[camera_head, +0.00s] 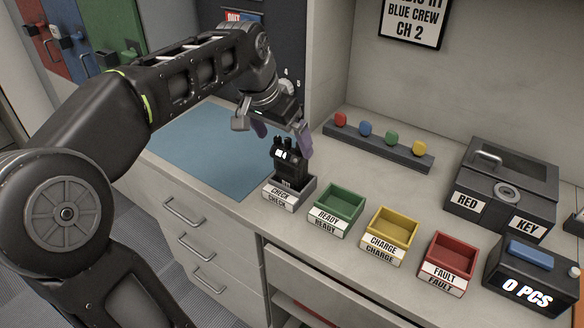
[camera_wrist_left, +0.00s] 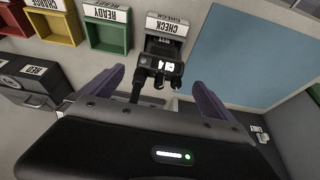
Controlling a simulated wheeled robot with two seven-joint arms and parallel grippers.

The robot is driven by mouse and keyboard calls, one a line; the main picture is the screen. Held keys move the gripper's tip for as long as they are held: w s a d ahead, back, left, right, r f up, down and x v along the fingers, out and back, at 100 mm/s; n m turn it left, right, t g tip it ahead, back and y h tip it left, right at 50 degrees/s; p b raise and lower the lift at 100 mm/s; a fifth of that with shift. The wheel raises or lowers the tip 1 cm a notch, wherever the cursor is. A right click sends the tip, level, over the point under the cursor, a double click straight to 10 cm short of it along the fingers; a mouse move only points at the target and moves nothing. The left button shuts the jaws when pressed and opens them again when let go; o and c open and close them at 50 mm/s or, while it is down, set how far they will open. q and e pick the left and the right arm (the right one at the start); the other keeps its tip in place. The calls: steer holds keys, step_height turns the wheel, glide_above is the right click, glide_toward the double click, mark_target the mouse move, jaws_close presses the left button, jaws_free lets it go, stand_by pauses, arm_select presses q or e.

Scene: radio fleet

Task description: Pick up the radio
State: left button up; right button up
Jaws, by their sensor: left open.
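The black radio (camera_head: 287,160) stands upright in the grey CHECK tray (camera_head: 303,190) on the counter. In the left wrist view the radio (camera_wrist_left: 160,68) shows between the two purple fingers, with its antenna and knobs towards the camera; the CHECK tray (camera_wrist_left: 166,28) is behind it. My left gripper (camera_head: 280,138) is open over the top of the radio, one finger on each side. I cannot tell whether either finger touches it. In the left wrist view the left gripper (camera_wrist_left: 158,92) has a wide gap between its fingers. My right gripper is not in view.
Right of CHECK stand the empty READY (camera_head: 356,203), CHARGE (camera_head: 408,224) and FAULT (camera_head: 464,252) trays. Behind is a rack with coloured knobs (camera_head: 378,142). A black RED KEY box (camera_head: 500,187) and a counter reading 0 PCS (camera_head: 525,285) are at right. The blue mat (camera_head: 205,150) is clear.

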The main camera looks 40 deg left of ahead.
mark_target(286, 145)
arm_select(q)
steer(key=shift+p+x, duration=0.55)
steer(key=shift+x, duration=2.1)
steer(key=shift+w, duration=0.1)
steer(key=shift+r, duration=0.1)
jaws_close()
step_height(286, 145, up, 10)
steer(key=shift+r, duration=0.1)
stand_by(0.4)
